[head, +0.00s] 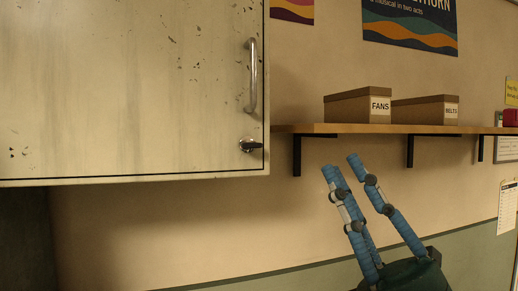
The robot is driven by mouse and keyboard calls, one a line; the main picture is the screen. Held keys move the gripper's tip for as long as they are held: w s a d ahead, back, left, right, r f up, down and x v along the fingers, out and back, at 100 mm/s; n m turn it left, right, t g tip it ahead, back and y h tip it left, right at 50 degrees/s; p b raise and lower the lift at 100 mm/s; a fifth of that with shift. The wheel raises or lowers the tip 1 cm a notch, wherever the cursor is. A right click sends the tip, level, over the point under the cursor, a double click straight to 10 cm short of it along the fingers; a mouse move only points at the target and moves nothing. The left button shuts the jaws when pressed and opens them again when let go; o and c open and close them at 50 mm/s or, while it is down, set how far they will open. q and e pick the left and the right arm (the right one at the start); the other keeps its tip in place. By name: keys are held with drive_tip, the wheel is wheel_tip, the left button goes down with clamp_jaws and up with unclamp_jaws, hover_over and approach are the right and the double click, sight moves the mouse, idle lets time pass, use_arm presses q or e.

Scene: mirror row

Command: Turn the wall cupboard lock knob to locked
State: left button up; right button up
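The wall cupboard (130,90) fills the upper left, its pale, scuffed door shut. Its lock knob (250,145) sits near the lower right corner of the door, below a vertical metal handle (252,76). The knob has a round metal base and a dark grip that points to the right, about level. No lock marking is readable. My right gripper (341,164) has blue, jointed fingers pointing up and left. It is open and empty, to the right of and slightly below the knob, clear of it. My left gripper is not in view.
A wooden shelf (370,129) on black brackets runs right from the cupboard, above my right gripper. It carries a FANS box (358,106) and a BELTS box (425,110). Posters hang above. The wall below the cupboard is clear.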

drive_tip(key=s+a+r+n+g+y, duration=0.25)
drive_tip(key=s+a+n+g, duration=0.25)
drive_tip(key=n+g, duration=0.55)
drive_tip(key=s+a+r+n+g+y, duration=0.1)
drive_tip(key=s+a+n+g+y, duration=0.3)
drive_tip(key=n+g, duration=0.65)
drive_tip(key=n+t+h, duration=0.6)
drive_tip(key=t+h, duration=0.8)
drive_tip(key=h, duration=0.1)
approach(258, 147)
drive_tip(key=shift+g, duration=0.3)
drive_tip(key=p+x, duration=0.4)
drive_tip(key=x, duration=0.4)
drive_tip(key=shift+w+r, duration=0.2)
drive_tip(key=shift+p+x, duration=0.4)
drive_tip(key=shift+x, duration=0.5)
drive_tip(key=shift+f, duration=0.15)
drive_tip(key=shift+c, duration=0.5)
